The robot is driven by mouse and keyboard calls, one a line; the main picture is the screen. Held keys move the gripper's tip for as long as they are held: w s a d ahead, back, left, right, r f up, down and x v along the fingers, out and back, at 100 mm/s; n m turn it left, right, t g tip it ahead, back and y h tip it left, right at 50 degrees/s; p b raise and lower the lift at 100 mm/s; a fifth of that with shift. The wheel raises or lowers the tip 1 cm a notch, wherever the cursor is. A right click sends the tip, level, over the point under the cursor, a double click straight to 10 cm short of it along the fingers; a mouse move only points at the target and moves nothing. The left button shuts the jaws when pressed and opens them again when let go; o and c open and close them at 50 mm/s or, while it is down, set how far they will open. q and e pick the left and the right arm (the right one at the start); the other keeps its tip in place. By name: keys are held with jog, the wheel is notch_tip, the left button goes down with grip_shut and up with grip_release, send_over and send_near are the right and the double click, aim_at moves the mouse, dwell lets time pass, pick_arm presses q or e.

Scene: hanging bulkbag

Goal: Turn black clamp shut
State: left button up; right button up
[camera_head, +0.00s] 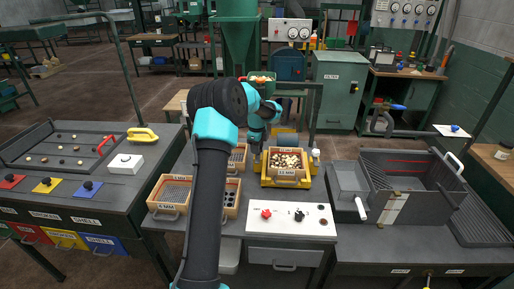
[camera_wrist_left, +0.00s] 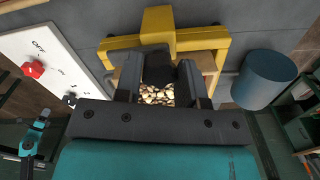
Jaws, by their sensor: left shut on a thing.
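The black clamp (camera_wrist_left: 158,64) sits on a yellow frame (camera_wrist_left: 213,40) in the left wrist view, between the fingers of my left gripper (camera_wrist_left: 160,82). The gripper is shut on it, and the fingers hide its sides. In the head view my left gripper (camera_head: 257,152) reaches down to the left side of the yellow frame (camera_head: 268,182). The clamp is too small to make out there. A wooden sieve box (camera_head: 287,165) full of pale pieces stands in the frame, and the pieces also show below the clamp in the left wrist view.
A white control panel (camera_head: 290,221) with a red knob (camera_head: 266,213) and a black knob (camera_head: 299,215) lies in front of the frame. Other sieve boxes (camera_head: 170,193) stand to the left. A grey metal bin (camera_head: 400,190) with a handle is at the right.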

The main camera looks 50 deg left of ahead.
pick_arm(q)
jog(key=shift+n, duration=0.3)
jog(key=n, duration=0.3)
jog(key=shift+n, duration=0.4)
jog(key=n, duration=0.4)
jog(key=shift+s+d+n, duration=0.1)
jog(key=shift+d+n, duration=0.05)
jog(key=shift+n, duration=0.15)
jog(key=n, duration=0.4)
jog(key=shift+d+n, duration=0.1)
jog(key=shift+n, duration=2.4)
jog(key=o, duration=0.9)
notch_tip(320, 180, up, 18)
jog(key=shift+f, duration=0.25)
